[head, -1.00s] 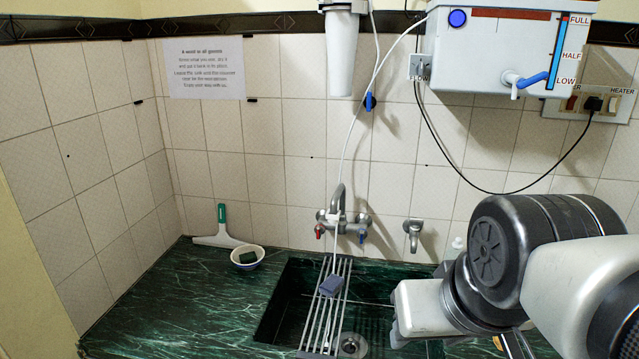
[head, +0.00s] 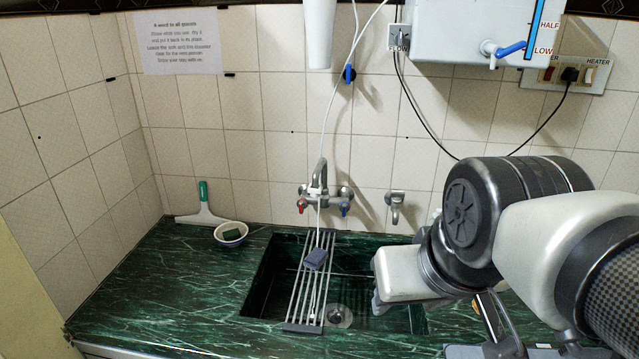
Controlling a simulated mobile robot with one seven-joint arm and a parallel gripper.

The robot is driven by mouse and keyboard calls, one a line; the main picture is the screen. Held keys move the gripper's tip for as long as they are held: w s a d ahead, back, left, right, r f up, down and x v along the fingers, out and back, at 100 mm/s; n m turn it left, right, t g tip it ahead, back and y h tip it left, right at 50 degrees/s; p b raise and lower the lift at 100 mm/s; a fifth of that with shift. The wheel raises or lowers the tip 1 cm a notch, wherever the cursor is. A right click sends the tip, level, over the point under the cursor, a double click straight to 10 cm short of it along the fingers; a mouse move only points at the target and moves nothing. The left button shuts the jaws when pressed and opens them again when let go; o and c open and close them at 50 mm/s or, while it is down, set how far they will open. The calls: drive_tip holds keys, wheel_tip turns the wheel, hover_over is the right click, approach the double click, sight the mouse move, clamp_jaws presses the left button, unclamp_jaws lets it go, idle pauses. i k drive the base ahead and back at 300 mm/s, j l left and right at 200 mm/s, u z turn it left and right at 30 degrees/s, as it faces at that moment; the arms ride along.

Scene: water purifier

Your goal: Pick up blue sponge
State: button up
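The blue sponge (head: 314,259) lies on the slatted metal rack (head: 292,308) that spans the sink. My arm reaches in from the right. A white block of my arm (head: 402,275) is over the right part of the sink, to the right of the sponge and apart from it in the picture. I cannot make out clear gripper fingertips, so their opening is not shown. Nothing visibly holds the sponge.
The sink (head: 262,290) is set in a green marble counter (head: 150,290). A tap (head: 318,180) stands behind the rack. A white bowl (head: 231,241) with a dark green piece and a squeegee (head: 203,208) are at the back left.

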sight(317, 258)
drive_tip(key=i+j+z, duration=0.2)
drive_tip(key=j, duration=0.4)
drive_tip(key=j+z, duration=0.15)
drive_tip(key=j, duration=0.45)
